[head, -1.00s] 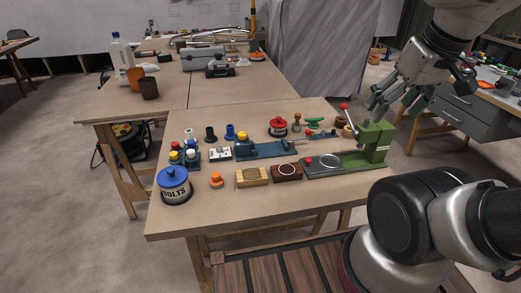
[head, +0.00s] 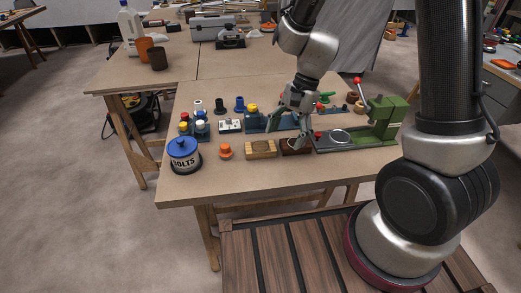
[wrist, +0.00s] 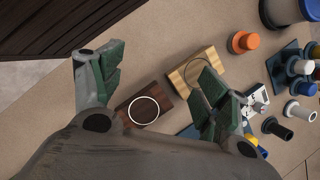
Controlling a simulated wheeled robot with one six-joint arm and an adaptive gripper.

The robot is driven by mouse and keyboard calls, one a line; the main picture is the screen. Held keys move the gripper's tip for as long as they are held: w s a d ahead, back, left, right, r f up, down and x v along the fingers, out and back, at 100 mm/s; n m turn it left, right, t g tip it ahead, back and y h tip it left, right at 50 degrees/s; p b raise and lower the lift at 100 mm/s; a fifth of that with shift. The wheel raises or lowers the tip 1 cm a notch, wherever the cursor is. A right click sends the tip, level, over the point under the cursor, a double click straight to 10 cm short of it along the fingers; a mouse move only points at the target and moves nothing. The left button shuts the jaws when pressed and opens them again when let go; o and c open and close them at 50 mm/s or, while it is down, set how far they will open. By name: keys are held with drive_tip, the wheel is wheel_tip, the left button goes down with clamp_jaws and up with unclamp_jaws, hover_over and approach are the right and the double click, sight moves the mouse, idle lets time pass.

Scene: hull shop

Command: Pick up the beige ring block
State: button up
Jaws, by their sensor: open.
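The beige ring block (head: 261,149) is a light wooden block with a ring on its top, lying near the front of the table. In the wrist view the beige ring block (wrist: 205,54) is partly covered by my right-hand finger. My gripper (head: 288,128) is open and empty above the table, up and to the right of the beige block in the head view. In the wrist view my gripper (wrist: 160,62) has its fingers spread, with the dark brown block (wrist: 145,108) showing between them. That dark block carries a white ring.
An orange knob (head: 226,151) and a blue-lidded bolts tin (head: 184,155) stand left of the beige block. A green press (head: 382,118) with a red-tipped lever stands at the right. A blue fixture and several small parts sit behind. The table's front strip is clear.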

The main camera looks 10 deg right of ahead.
sight(262, 147)
drive_tip(key=w+a+m, duration=0.1)
drive_tip(key=m, duration=0.1)
drive_tip(key=w+a+m+t, duration=0.1)
drive_tip(key=w+m, duration=0.1)
drive_tip(key=w+a+m+y, duration=0.1)
drive_tip(key=w+m, duration=0.1)
drive_tip(key=shift+f+m+t, duration=0.4)
drive_tip(key=shift+w+f+m, duration=0.1)
drive_tip(key=shift+f+m, duration=0.1)
drive_tip(key=shift+m, duration=0.5)
drive_tip(key=x, duration=0.7)
drive_tip(key=shift+a+f, duration=0.2)
drive_tip(key=shift+a, duration=0.05)
drive_tip(key=shift+f, duration=0.2)
drive_tip(key=shift+s, duration=0.25)
drive_tip(key=c, duration=1.4)
